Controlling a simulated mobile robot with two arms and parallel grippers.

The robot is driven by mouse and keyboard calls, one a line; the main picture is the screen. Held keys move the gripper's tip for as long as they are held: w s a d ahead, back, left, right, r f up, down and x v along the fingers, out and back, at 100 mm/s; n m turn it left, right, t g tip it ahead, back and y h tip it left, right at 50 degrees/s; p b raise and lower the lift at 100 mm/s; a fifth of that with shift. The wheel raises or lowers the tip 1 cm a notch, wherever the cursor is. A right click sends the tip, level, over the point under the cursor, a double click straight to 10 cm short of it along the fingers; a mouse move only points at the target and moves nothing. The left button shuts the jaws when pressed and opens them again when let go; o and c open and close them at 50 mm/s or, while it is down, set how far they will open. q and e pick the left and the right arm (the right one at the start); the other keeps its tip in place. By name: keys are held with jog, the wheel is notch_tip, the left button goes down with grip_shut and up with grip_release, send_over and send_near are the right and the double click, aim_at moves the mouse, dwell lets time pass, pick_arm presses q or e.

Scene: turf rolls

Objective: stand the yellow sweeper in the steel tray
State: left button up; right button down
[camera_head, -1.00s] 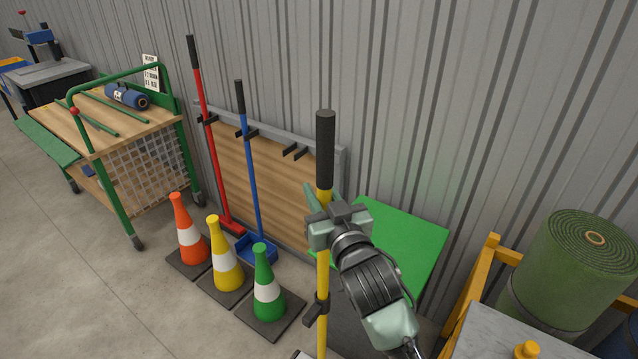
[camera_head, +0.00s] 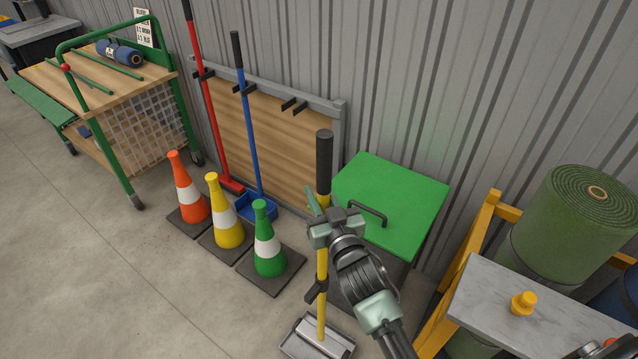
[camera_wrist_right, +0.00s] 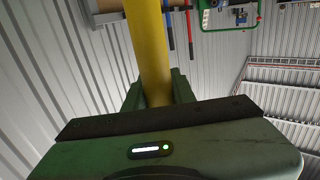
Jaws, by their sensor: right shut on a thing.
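The yellow sweeper (camera_head: 322,262) stands close to upright, its yellow pole topped by a long black grip. My right gripper (camera_head: 322,222) is shut around the pole just below the black grip. The pole also runs up through the jaws in the right wrist view (camera_wrist_right: 149,50). The steel tray (camera_head: 290,342) is at the bottom of the head view, and the pole's lower end comes down over it. I cannot tell whether the sweeper's foot rests in the tray or hangs just above it. My left gripper is out of view.
Orange, yellow and green cones (camera_head: 268,243) stand left of the pole. A wooden board (camera_head: 285,150) with black clips, a red broom (camera_head: 207,110) and a blue one (camera_head: 250,140) are behind. A green-lidded box (camera_head: 395,195) and a grey-topped table (camera_head: 490,310) are to the right.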

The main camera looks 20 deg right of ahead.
dwell(0.4)
jog(key=c, duration=1.2)
grip_release()
jog(key=shift+f, duration=0.15)
jog(key=shift+o, duration=0.2)
jog(key=shift+s, duration=0.1)
jog(key=shift+s, duration=0.2)
jog(key=s+b, duration=0.1)
jog(key=s, duration=1)
jog(key=shift+s+d, duration=0.15)
jog(key=shift+s, duration=0.15)
